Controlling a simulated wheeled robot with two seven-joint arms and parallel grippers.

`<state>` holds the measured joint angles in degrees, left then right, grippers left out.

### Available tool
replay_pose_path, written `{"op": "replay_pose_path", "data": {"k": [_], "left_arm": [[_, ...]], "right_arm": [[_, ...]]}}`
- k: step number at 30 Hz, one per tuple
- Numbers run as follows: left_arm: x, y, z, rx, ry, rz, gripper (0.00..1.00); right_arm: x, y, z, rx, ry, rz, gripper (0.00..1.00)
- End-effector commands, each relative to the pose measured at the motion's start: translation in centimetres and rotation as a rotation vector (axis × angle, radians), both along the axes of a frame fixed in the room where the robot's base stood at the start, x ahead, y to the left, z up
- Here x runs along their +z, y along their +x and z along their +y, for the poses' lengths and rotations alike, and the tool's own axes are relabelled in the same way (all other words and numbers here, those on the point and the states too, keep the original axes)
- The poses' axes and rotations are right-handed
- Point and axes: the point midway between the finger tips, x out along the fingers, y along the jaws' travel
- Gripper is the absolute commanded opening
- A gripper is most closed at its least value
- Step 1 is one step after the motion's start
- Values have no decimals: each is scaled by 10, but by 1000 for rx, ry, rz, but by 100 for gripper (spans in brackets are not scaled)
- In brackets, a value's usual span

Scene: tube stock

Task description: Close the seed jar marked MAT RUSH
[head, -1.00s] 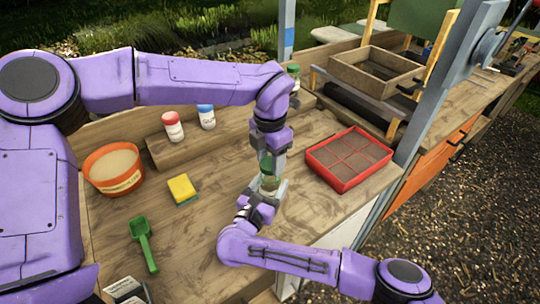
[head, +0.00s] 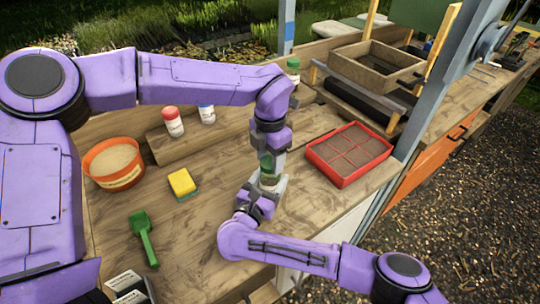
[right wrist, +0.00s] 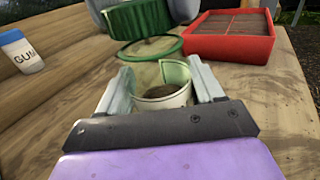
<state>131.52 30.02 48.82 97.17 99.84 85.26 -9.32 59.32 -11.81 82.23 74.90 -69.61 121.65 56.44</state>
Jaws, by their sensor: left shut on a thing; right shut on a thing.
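My left gripper (head: 268,158) points down and is shut on a green lid (right wrist: 145,20). My right gripper (head: 264,192) is shut on the clear seed jar (right wrist: 160,75), one finger on each side. The jar stands upright with brown seed inside and a pale label. Its name cannot be read here. In the right wrist view the lid is over the jar's round mouth, with a gap showing between them. In the head view the grippers hide most of the jar and lid.
A red divided tray (head: 350,182) sits close to the right. A red-capped jar (head: 173,124) and a blue-capped jar (right wrist: 22,52) marked GUM stand at the back left. A yellow sponge (head: 182,182), green scoop (head: 144,240) and orange tub (head: 100,178) are left.

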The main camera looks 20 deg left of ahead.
Motion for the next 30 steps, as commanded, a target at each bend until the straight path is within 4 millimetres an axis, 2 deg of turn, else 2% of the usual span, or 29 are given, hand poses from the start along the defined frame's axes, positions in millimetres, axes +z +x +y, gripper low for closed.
{"op": "replay_pose_path", "data": {"k": [7,8,11,13,17,30], "left_arm": [[-5,0,0,1,0,0,25],[-6,0,0,1,-1,-1,25],[-5,0,0,-33,-1,-1,25],[-5,0,0,-130,-2,1,25],[-6,0,0,-486,-3,1,25],[-6,0,0,-1926,-1,-1,25]], "right_arm": [[0,0,0,0,0,0,12],[0,0,0,0,0,0,0],[0,0,0,0,0,0,0],[0,0,0,0,0,0,0],[0,0,0,0,0,0,0],[0,0,0,-1,0,1,0]]}}
